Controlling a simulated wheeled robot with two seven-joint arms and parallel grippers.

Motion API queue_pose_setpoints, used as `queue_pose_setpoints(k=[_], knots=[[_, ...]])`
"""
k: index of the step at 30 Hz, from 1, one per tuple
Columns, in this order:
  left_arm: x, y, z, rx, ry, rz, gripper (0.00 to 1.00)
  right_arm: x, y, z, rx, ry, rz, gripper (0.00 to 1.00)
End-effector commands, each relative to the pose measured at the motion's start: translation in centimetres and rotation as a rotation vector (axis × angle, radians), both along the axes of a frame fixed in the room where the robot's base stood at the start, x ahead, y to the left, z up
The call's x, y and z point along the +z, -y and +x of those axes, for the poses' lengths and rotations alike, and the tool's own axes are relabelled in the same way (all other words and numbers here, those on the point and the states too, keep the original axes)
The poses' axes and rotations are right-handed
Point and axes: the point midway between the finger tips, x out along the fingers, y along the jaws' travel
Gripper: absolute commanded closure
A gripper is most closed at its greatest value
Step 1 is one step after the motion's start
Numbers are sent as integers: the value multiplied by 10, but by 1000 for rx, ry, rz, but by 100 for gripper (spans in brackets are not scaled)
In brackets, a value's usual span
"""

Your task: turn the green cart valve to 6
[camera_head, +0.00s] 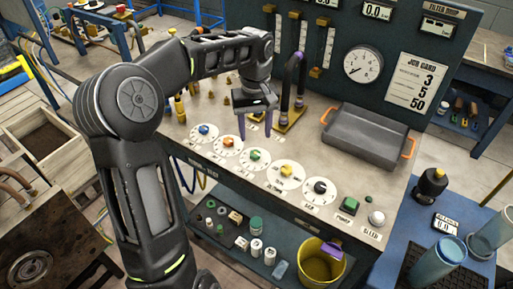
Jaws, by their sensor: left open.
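The green cart valve (254,155) is a small green knob on a round white dial, set in the front row of the pale console top. Its pointer and numbers are too small to read. My left gripper (254,127) is open, with purple fingertips pointing down. In the picture it is just above and behind the green knob, apart from it, with nothing between the fingers. My right gripper is not in view.
Blue (203,130) and orange (227,142) knobs sit left of the green one; yellow (286,170) and black (320,187) knobs sit right. A grey tray (365,137) with orange handles stands behind. A yellow bucket (318,270) stands on the lower shelf.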

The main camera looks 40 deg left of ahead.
Motion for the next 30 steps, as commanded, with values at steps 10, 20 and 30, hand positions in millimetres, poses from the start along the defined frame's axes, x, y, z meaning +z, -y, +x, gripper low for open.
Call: queue_pose_setpoints(k=[10,20,30], knots=[[-39,0,-1,1,-5,-2,49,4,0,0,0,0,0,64],[-76,0,-1,0,-1,-1,49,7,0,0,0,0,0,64],[-77,0,0,0,0,0,54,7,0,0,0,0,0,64]])
